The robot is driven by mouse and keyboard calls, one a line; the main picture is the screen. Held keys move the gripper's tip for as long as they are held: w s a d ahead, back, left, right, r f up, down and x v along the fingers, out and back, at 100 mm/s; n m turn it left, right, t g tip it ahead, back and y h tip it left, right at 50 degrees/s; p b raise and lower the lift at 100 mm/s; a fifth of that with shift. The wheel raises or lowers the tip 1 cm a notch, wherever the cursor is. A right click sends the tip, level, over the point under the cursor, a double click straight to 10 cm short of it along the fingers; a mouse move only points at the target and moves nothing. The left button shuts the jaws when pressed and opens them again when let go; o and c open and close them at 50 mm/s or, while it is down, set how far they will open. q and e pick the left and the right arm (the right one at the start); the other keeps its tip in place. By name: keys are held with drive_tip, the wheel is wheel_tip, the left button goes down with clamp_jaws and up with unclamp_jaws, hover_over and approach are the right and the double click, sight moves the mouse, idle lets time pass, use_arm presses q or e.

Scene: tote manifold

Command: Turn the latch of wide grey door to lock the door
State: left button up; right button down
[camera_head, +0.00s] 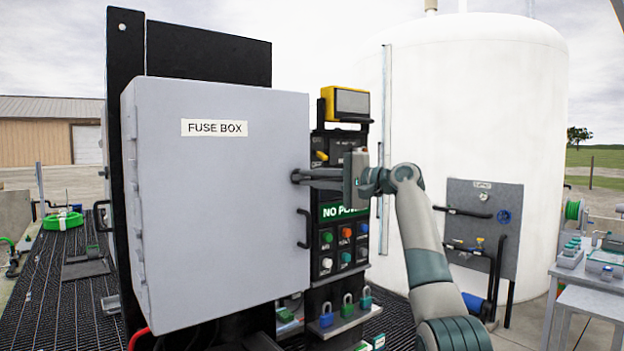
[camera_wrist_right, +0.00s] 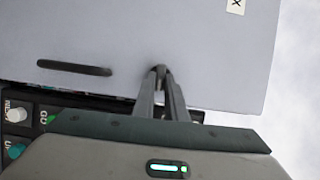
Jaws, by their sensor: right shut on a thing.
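The wide grey door (camera_head: 220,220) of the fuse box carries a FUSE BOX label and looks shut in the head view. It also shows in the right wrist view (camera_wrist_right: 210,65). My right gripper (camera_head: 297,176) reaches in from the right to the door's right edge, above the black handle (camera_head: 304,228). In the right wrist view its fingers (camera_wrist_right: 160,72) are close together on a small dark latch at the door. The fingers hide most of the latch, so I cannot tell its angle. The handle (camera_wrist_right: 75,68) lies to the left of the fingers there. My left gripper is not in view.
A control panel (camera_head: 344,240) with coloured buttons stands just right of the door, behind my right gripper. Padlocks (camera_head: 347,305) sit on a shelf below it. A white tank (camera_head: 470,120) stands behind my right arm. A grey workbench (camera_head: 590,280) is at the far right.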

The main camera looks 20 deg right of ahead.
drive_tip(key=c, duration=1.8)
unclamp_jaws()
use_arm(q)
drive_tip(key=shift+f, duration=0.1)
